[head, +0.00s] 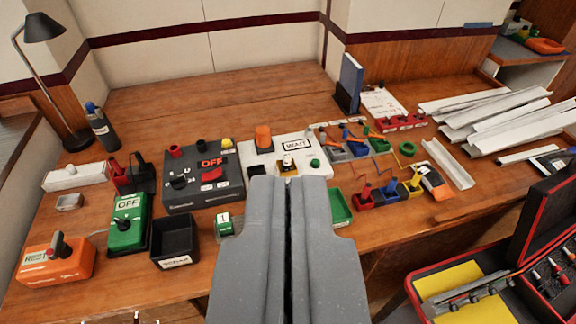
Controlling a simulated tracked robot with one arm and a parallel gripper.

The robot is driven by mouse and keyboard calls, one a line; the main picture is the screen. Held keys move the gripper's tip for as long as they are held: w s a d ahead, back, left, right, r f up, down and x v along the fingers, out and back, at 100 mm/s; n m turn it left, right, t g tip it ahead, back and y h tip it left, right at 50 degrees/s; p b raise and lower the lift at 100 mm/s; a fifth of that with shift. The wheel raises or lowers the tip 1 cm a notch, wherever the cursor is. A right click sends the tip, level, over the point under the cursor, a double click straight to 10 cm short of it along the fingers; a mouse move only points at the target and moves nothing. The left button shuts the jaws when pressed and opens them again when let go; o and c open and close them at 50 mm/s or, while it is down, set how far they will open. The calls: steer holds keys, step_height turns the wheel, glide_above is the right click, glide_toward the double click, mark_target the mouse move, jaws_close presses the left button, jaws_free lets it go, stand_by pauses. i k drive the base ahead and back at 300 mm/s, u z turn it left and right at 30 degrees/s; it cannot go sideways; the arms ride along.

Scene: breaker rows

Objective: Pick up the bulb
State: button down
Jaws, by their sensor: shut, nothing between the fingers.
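My gripper (289,182) is shut, with its two grey fingers together and nothing held. It points forward over the front of the wooden workbench. A small whitish piece (288,161) stands on the white WAIT panel (318,146), just beyond the fingertips in the picture. It may be the bulb, but it is too small to tell. I cannot make out a bulb for certain anywhere else. The fingers hide part of the bench and the front of the white panel.
A black OFF panel (203,181), a green OFF box (128,222), an orange REST box (56,260) and an empty-looking black bin (175,242) stand left. Coloured blocks (364,197) and metal channels (500,115) lie right. A black desk lamp (43,27) stands far left. The back of the bench is clear.

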mark_target(286, 163)
steer(key=u, duration=0.35)
steer(key=i, duration=0.95)
steer(key=z, duration=0.45)
